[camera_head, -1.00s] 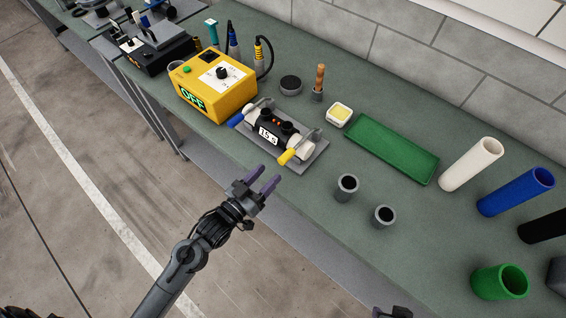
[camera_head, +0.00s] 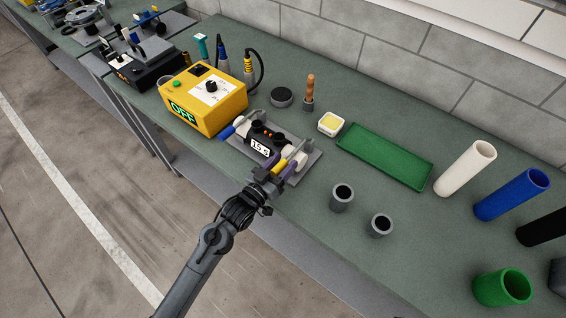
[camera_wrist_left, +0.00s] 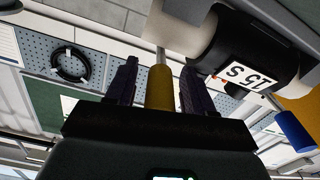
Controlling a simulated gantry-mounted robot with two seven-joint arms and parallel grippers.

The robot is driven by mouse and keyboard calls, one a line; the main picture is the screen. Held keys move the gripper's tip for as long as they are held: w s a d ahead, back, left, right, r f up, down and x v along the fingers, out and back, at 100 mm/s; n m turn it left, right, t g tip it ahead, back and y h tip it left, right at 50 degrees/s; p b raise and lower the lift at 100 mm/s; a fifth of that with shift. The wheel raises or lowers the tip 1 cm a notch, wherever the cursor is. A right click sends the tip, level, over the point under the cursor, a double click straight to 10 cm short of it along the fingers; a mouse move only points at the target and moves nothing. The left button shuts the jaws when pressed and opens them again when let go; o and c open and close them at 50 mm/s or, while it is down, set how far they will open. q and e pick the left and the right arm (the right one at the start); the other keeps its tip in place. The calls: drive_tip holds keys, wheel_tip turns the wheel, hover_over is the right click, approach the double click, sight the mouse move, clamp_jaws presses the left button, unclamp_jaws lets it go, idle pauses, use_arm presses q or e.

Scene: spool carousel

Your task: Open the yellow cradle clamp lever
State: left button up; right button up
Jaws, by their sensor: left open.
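The yellow clamp lever (camera_head: 279,165) is at the near right end of the cradle, whose grey base plate (camera_head: 311,160) lies on the bench. The lever also shows in the left wrist view (camera_wrist_left: 160,88). My left gripper (camera_head: 281,168) is open, with one purple finger on each side of the yellow lever. In the left wrist view the left gripper (camera_wrist_left: 160,85) shows a gap between each finger and the lever. The black device marked "15 s" (camera_head: 262,143) sits in the cradle. A blue lever (camera_head: 228,132) is at its left end.
A yellow box reading OFF (camera_head: 215,101) stands left of the cradle. Two grey cups (camera_head: 341,198) (camera_head: 380,226) and a green tray (camera_head: 385,156) are to the right. A small yellow-topped dish (camera_head: 331,123) and a brown-handled tool (camera_head: 310,90) stand behind.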

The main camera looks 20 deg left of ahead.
use_arm(q)
drive_tip(key=shift+w+d, duration=0.1)
drive_tip(key=shift+w, duration=0.1)
clamp_jaws()
idle(0.3)
